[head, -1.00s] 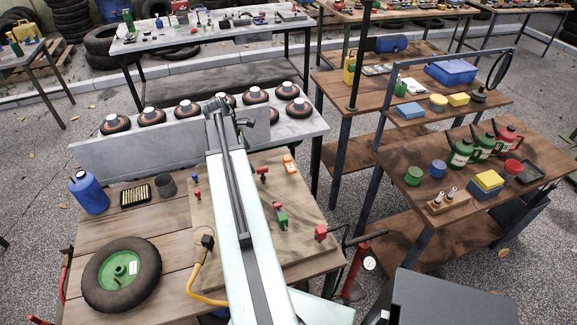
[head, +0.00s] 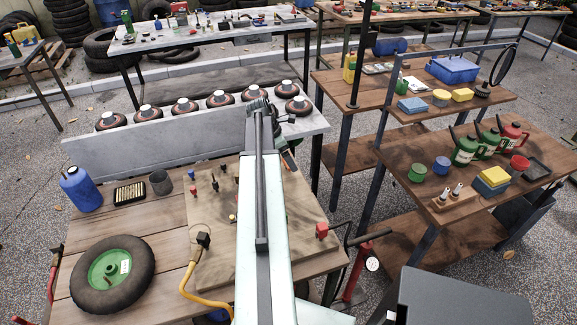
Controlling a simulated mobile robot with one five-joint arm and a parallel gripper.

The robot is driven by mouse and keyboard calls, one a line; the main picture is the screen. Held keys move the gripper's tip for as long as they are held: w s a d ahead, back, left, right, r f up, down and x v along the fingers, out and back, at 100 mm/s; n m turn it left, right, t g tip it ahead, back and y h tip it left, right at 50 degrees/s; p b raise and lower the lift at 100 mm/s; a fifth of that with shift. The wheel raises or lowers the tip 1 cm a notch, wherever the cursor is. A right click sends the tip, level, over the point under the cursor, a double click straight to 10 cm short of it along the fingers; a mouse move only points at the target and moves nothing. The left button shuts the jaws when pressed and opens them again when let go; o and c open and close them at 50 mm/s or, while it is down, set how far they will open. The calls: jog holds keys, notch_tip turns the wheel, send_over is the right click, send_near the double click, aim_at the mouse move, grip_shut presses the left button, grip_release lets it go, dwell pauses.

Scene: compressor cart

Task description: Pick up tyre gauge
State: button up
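I cannot surely tell which thing is the tyre gauge. A small round white dial (head: 372,264) shows on a red pump (head: 352,278) standing beside the near workbench. A black fitting (head: 203,240) with a yellow hose lies on the near workbench (head: 140,222). Several small red-topped and dark pieces stand on the tan board (head: 205,210) left of my arm. My gripper (head: 288,152) is at the far end of my arm, above the board's far right part. It is small, dark and partly hidden by the arm, so its fingers and any contact cannot be made out.
A wheel (head: 112,275), a blue jug (head: 80,188) and a black tray (head: 130,193) are on the near bench's left. A grey ledge with dark round pieces (head: 182,107) stands behind. A red piece (head: 322,230) is at the board's right edge. A brown table (head: 440,215) stands right.

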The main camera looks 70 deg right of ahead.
jog(key=shift+b+x, duration=0.45)
jog(key=shift+x, duration=0.75)
jog(key=shift+w+r, duration=0.1)
jog(key=shift+r, duration=0.05)
jog(key=c, duration=1.3)
jog(key=shift+o, duration=0.2)
jog(key=shift+r, duration=0.1)
notch_tip(320, 180, up, 10)
jog(key=p, duration=1)
